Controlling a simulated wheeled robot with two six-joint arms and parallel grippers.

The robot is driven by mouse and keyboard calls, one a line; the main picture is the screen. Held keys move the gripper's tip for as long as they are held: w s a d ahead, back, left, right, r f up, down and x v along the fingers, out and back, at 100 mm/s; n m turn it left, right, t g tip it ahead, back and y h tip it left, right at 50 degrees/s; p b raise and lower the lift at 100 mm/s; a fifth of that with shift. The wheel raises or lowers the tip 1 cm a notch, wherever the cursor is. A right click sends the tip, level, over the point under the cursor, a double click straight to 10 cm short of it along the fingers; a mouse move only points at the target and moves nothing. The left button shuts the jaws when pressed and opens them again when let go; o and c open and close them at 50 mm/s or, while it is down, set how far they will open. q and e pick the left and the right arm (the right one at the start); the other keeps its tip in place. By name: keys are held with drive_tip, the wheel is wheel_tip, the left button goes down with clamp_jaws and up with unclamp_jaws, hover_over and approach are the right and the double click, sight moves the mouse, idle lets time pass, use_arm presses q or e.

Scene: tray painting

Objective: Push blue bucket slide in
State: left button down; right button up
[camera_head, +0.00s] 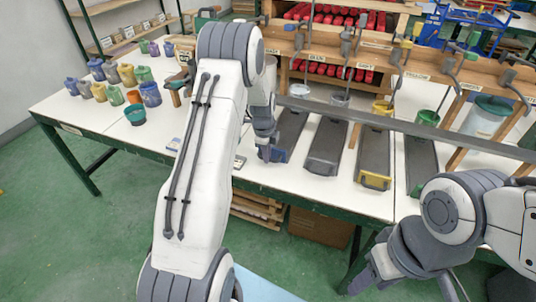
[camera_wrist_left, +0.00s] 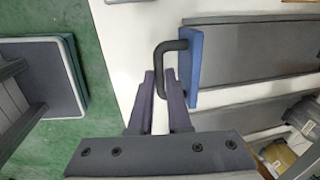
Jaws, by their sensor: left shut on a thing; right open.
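The blue-fronted slide (camera_head: 292,130) is a dark grey channel with a blue end panel, lying on the white table at the left end of a row of slides. In the left wrist view its blue panel (camera_wrist_left: 195,62) carries a black handle (camera_wrist_left: 163,58). My left gripper (camera_head: 266,150) is at the front end of this slide; in the left wrist view its fingers (camera_wrist_left: 160,78) are shut on the handle. My left arm hides part of the slide's surroundings, and I cannot make out a blue bucket. My right gripper (camera_head: 407,288) is open and empty at the lower right, in front of the table.
Grey (camera_head: 327,145), yellow-fronted (camera_head: 374,152) and green-fronted (camera_head: 421,160) slides lie to the right. A yellow bucket (camera_head: 383,107) and green bucket (camera_head: 427,117) stand behind them.

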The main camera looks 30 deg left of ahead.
use_arm(q)
drive_tip(key=shift+w+a+r, duration=0.1)
drive_tip(key=shift+w+r, duration=0.05)
drive_tip(key=shift+w, duration=0.15)
drive_tip(key=c, duration=0.9)
unclamp_jaws()
drive_tip(key=shift+o, duration=0.2)
drive_tip(key=shift+s, duration=0.1)
wheel_tip(320, 180, up, 10)
drive_tip(key=s, duration=0.1)
drive_tip(key=shift+s+d+b, duration=0.25)
drive_tip(key=shift+s+b, duration=0.1)
drive_tip(key=shift+s, duration=0.05)
